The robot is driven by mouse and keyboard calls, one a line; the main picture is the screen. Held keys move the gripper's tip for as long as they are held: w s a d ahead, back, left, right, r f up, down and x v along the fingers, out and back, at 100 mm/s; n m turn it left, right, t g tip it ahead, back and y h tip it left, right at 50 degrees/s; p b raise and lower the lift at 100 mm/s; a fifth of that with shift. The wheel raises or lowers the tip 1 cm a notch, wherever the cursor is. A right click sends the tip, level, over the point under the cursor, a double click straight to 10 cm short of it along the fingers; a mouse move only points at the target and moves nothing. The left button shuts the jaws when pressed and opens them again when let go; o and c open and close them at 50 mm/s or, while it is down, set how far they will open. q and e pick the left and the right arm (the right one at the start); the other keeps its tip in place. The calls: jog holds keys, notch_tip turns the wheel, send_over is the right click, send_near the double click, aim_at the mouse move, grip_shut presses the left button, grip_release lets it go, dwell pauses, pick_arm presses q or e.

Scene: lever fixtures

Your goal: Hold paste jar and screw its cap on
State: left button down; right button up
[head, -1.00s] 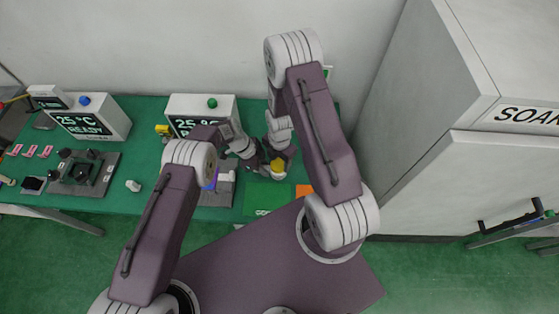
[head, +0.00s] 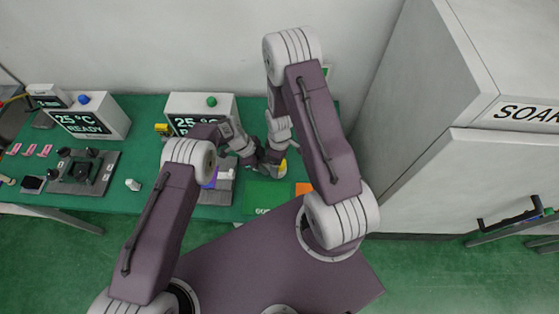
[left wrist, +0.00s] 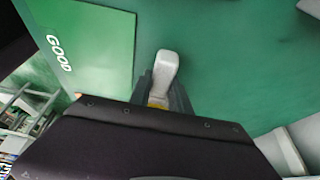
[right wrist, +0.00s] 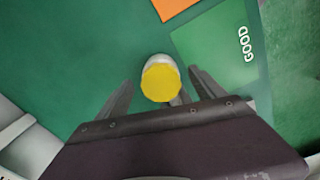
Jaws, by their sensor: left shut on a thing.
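The white paste jar (right wrist: 154,59) with the yellow cap (right wrist: 161,84) at its top shows in the right wrist view. I cannot tell how tightly the cap sits. In the head view only part of the yellow cap (head: 283,165) shows between the grippers. My left gripper (left wrist: 162,95) is shut on the jar, whose pale body (left wrist: 166,70) sticks out past the fingers. My right gripper (right wrist: 161,88) is open, its fingers on either side of the cap and apart from it.
A green GOOD mat (head: 268,194) and an orange patch (head: 303,189) lie near the table's front edge. A display box (head: 200,108) stands behind, with a grey fixture (head: 220,188) left of the mat. A large white cabinet (head: 470,180) bounds the right.

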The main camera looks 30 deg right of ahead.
jog(key=shift+r, duration=0.1)
pick_arm(q)
jog(key=c, duration=1.1)
grip_release()
pick_arm(e)
notch_tip(320, 180, up, 12)
pick_arm(q)
jog(key=shift+r, duration=0.15)
